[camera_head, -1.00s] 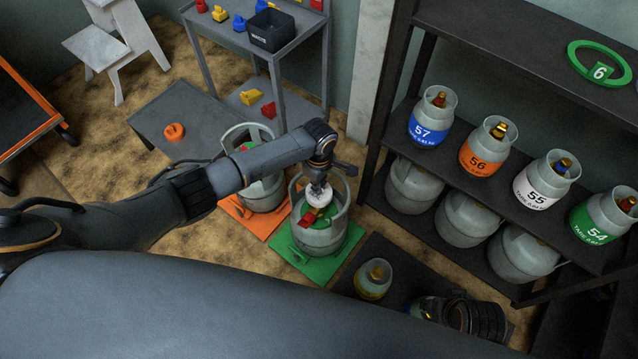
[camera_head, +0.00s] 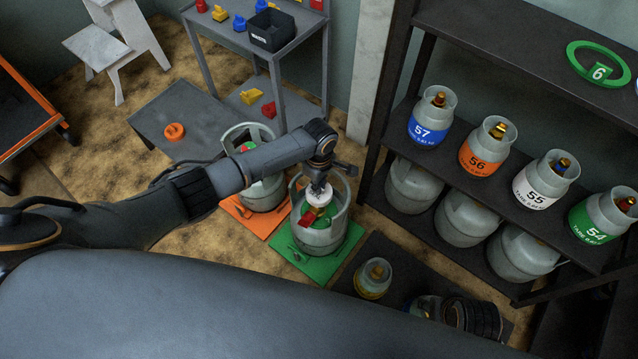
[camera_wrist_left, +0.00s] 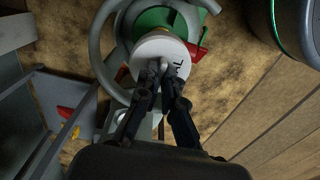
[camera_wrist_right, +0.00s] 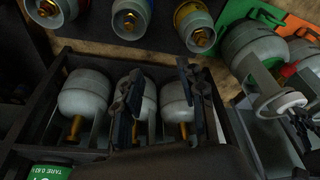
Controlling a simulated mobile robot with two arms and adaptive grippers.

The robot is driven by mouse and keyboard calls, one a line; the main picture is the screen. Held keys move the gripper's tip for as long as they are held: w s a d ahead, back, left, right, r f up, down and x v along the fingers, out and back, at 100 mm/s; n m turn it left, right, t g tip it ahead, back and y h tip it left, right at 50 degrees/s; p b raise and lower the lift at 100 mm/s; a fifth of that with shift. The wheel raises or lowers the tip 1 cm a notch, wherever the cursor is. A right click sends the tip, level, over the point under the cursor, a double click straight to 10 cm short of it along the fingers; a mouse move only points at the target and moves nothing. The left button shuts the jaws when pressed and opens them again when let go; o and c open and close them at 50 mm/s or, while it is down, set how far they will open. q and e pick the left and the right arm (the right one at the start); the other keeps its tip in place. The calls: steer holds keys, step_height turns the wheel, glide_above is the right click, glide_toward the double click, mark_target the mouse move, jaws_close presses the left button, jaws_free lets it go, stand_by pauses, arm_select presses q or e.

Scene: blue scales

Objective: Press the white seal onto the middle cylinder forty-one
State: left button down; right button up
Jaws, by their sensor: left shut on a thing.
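My left gripper (camera_head: 319,186) is shut on the white seal (camera_head: 318,197), a round white disc. The seal is over the top of a grey cylinder (camera_head: 318,238) that stands upright on a green mat (camera_head: 296,262). Red and green parts show under the seal inside the collar. In the left wrist view the seal (camera_wrist_left: 152,48) is at the fingertips (camera_wrist_left: 163,88), with dark lettering on it. Whether it touches the valve is hard to tell. No number is readable on this cylinder. My right gripper (camera_wrist_right: 160,78) is open and empty above shelved cylinders.
Another grey cylinder (camera_head: 262,190) stands on an orange mat (camera_head: 246,218), close on the left. A small cylinder (camera_head: 373,277) stands on a dark mat at the front. The shelf with numbered cylinders (camera_head: 483,149) is at right. A grey table (camera_head: 262,47) with a black bin (camera_head: 272,30) is behind.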

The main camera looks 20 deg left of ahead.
arm_select(q)
steer(key=shift+f, duration=0.1)
arm_select(e)
steer(key=shift+s+f, duration=0.15)
steer(key=shift+f, duration=0.55)
steer(key=shift+s+f, duration=0.1)
steer(key=shift+f, duration=0.6)
steer(key=shift+r, duration=0.1)
arm_select(q)
steer(key=shift+f, duration=0.35)
arm_select(e)
steer(key=shift+w+r, duration=0.1)
steer(key=shift+r, duration=0.6)
arm_select(q)
steer(key=shift+f, duration=0.2)
arm_select(e)
steer(key=shift+r, duration=0.25)
steer(key=shift+r, duration=0.1)
